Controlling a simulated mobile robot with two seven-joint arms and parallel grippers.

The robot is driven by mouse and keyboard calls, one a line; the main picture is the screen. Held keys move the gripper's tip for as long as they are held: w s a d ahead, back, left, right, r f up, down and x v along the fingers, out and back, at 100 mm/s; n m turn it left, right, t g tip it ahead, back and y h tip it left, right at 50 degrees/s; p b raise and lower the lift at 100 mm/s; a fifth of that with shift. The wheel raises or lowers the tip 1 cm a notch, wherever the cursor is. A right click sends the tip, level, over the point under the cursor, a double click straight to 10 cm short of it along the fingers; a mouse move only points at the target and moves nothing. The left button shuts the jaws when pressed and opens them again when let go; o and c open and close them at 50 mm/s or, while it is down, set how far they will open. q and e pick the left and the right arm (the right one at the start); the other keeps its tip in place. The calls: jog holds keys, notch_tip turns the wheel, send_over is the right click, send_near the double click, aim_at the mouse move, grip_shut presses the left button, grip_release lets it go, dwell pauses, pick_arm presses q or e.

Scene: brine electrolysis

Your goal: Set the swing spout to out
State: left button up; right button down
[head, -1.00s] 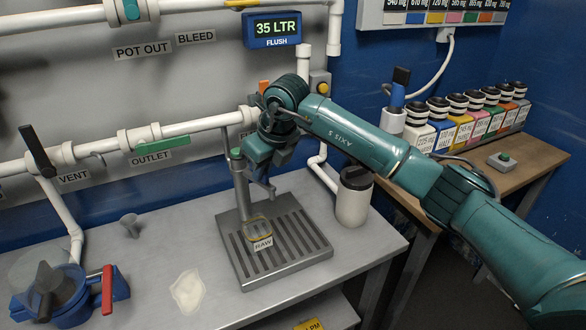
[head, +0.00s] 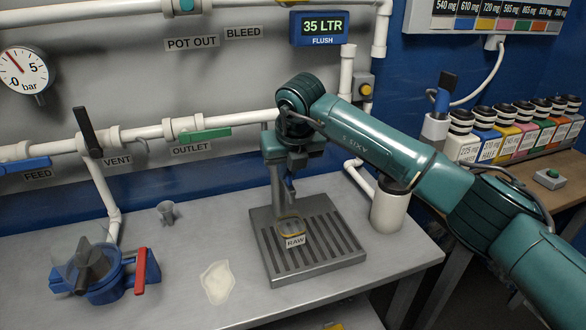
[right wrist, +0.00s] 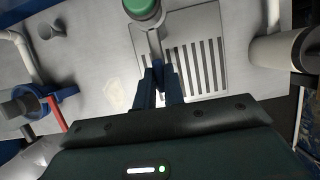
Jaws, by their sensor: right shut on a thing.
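The swing spout stands on a grey post (head: 275,190) at the back of the slotted drain tray. In the head view my right arm hides its top. In the right wrist view its round green cap (right wrist: 144,8) shows at the top edge, with a pale metal arm (right wrist: 155,42) running down from it to my fingers. My right gripper (head: 290,190) points down beside the post, shut on the spout arm; its fingers also show in the right wrist view (right wrist: 160,82). My left gripper is not in view.
A blue clamp device (head: 95,270) and a pale puddle (head: 216,282) are left. Pipes with an OUTLET lever (head: 204,135) run behind.

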jog(key=c, duration=1.5)
grip_release()
jog(key=shift+s+r, duration=0.15)
jog(key=shift+r, duration=0.35)
jog(key=b+v, duration=0.1)
jog(key=v, duration=1.1)
jog(key=shift+r+b, duration=0.15)
jog(key=shift+b, duration=0.2)
